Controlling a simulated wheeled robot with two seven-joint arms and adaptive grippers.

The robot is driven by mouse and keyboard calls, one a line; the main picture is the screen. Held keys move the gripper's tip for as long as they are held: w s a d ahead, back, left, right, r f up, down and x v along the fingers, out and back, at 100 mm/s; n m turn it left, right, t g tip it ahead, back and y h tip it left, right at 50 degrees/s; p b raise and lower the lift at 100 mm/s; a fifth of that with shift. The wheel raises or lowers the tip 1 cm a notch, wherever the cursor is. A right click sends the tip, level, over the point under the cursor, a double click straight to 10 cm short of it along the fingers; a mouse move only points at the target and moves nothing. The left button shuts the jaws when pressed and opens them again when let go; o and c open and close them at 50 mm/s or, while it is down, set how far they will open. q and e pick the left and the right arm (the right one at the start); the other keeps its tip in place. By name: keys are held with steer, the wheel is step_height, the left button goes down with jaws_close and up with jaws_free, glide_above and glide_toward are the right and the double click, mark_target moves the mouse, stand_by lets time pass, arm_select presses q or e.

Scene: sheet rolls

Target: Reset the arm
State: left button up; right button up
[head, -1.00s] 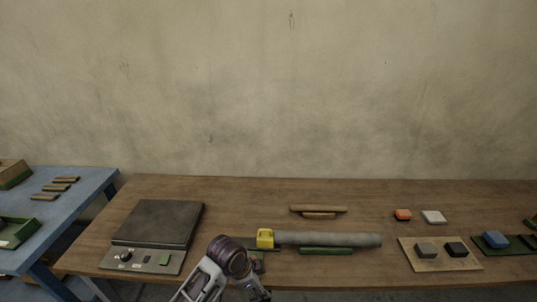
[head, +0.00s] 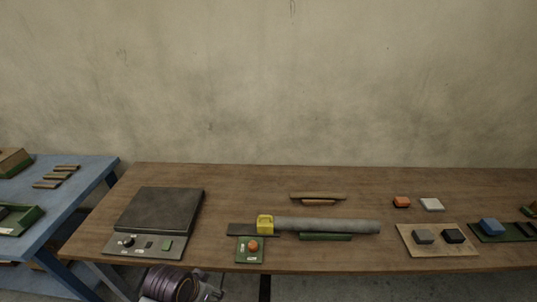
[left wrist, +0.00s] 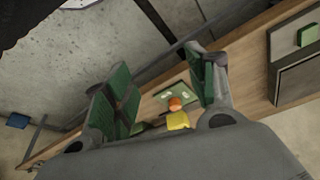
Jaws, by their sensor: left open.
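My left arm shows at the bottom edge of the head view, in front of the table's front edge, with its fingers cut off or hidden there. In the left wrist view my left gripper (left wrist: 163,88) is open, its two green-padded fingers apart with nothing between them. A grey sheet roll (head: 330,225) lies on the wooden table (head: 360,265), with a yellow block (head: 265,222) at its left end. A green plate with an orange button (head: 252,246) sits in front of the block. The button (left wrist: 175,103) and the yellow block (left wrist: 178,121) also show beyond the fingers. My right gripper is not in view.
A dark flat-topped device (head: 160,210) with a control panel stands at the table's left. A wooden rack (head: 318,197) lies behind the roll. Blocks on a beige board (head: 440,252) and a blue block (head: 491,227) are at right. A blue table (head: 80,190) stands at left.

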arm_select(q)
steer(key=s+a+n+y, duration=0.1)
steer(key=s+a+n, duration=0.2)
steer(key=a, duration=0.2)
step_height(320, 180, down, 32)
steer(key=s+g, duration=0.1)
steer(key=s, duration=0.2)
steer(key=s+a+f, duration=0.2)
steer(key=s+f, duration=0.8)
steer(key=s, duration=0.1)
steer(key=s+a+f+g, duration=0.1)
steer(key=s+a+f, duration=0.1)
steer(key=s+f, duration=0.8)
steer(key=shift+s+m, duration=0.3)
steer(key=shift+s, duration=0.3)
